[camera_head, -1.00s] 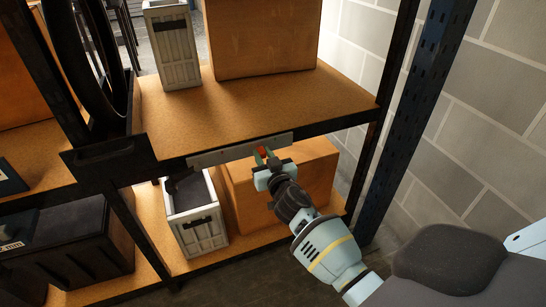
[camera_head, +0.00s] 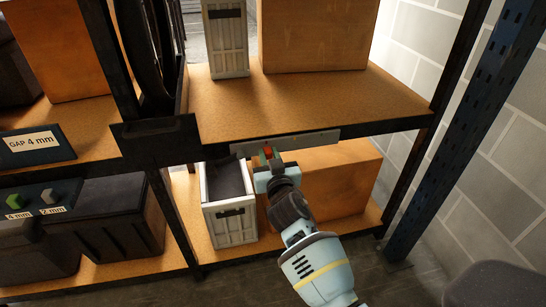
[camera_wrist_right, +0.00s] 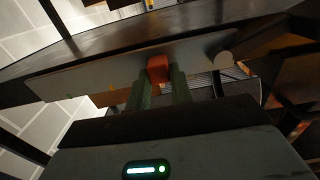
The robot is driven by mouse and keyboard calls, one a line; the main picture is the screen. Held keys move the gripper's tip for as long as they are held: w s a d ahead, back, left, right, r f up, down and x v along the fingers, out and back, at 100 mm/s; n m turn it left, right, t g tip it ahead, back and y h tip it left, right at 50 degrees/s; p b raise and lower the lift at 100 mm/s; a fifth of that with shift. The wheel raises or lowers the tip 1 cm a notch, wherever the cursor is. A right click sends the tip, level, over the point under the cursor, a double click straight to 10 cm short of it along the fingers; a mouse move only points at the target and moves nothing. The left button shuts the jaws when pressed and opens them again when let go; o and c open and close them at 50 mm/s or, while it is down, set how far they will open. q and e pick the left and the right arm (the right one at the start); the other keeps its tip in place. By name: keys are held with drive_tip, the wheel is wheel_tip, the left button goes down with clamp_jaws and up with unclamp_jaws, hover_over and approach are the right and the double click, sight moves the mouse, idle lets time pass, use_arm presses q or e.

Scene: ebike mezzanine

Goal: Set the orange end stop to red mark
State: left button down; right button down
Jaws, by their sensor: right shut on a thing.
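The orange end stop (camera_head: 268,151) is a small block at the front of a grey metal rail (camera_head: 312,142) under the front edge of the upper shelf. My right gripper (camera_head: 267,162) is shut on it, reaching up from below. In the right wrist view the end stop (camera_wrist_right: 158,67) sits between the two greenish fingers (camera_wrist_right: 159,88), against the rail (camera_wrist_right: 85,82). In the head view it stands left of the rail's middle. I cannot make out a red mark on the rail. My left gripper is not in view.
A grey crate (camera_head: 231,222) and a cardboard box (camera_head: 335,185) stand on the lower shelf behind my right gripper. A sign reading GAP 4 mm (camera_head: 35,143) stands left. Below it are green (camera_head: 15,201) and grey (camera_head: 48,196) blocks labelled 4 mm and 2 mm. A blue upright (camera_head: 465,130) stands right.

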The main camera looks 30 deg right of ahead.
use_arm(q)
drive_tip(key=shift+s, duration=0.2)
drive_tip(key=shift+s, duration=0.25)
use_arm(e)
drive_tip(key=c, duration=1.2)
unclamp_jaws()
drive_tip(key=shift+c, duration=0.2)
drive_tip(key=shift+s, duration=0.15)
use_arm(q)
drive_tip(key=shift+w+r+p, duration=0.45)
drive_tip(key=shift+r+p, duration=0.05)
drive_tip(key=shift+p, duration=0.05)
use_arm(e)
drive_tip(key=v, duration=0.7)
drive_tip(key=shift+s, duration=0.3)
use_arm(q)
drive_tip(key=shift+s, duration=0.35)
use_arm(e)
drive_tip(key=shift+a, duration=0.1)
